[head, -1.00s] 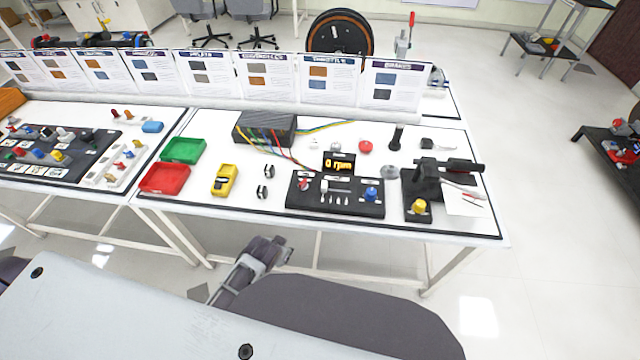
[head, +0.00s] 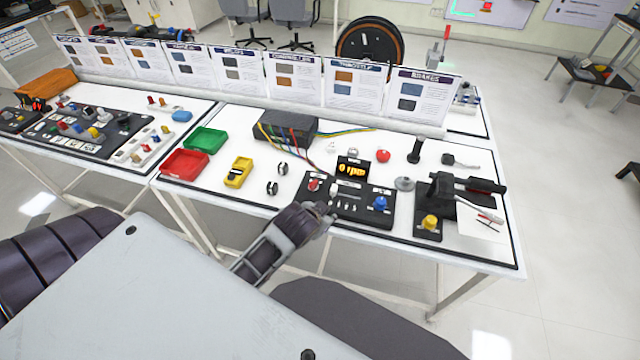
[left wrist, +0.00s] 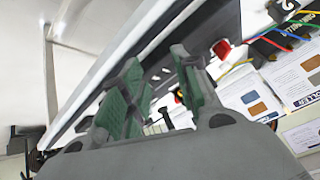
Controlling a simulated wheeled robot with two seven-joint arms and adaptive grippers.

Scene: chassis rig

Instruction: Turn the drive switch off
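The black control panel (head: 347,200) stands near the front edge of the white table. It has a red control (head: 314,184) at its left, a white slider-like bar, several small pale levers (head: 346,206) and a blue knob (head: 381,203). Its labels are too small to read, so I cannot tell which control is the drive switch. An orange display (head: 353,169) behind it seems to read 0 rpm. My left gripper (head: 326,214) is at the panel's front left. In the left wrist view its green-padded fingers (left wrist: 158,75) are apart, with nothing visibly held. My right gripper is out of view.
A yellow meter (head: 238,172), a red tray (head: 185,163) and a green tray (head: 206,140) lie left of the panel. A dark box (head: 287,127) with coloured wires stands behind. A black fixture with a yellow knob (head: 430,222) stands at right. Upright cards line the back.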

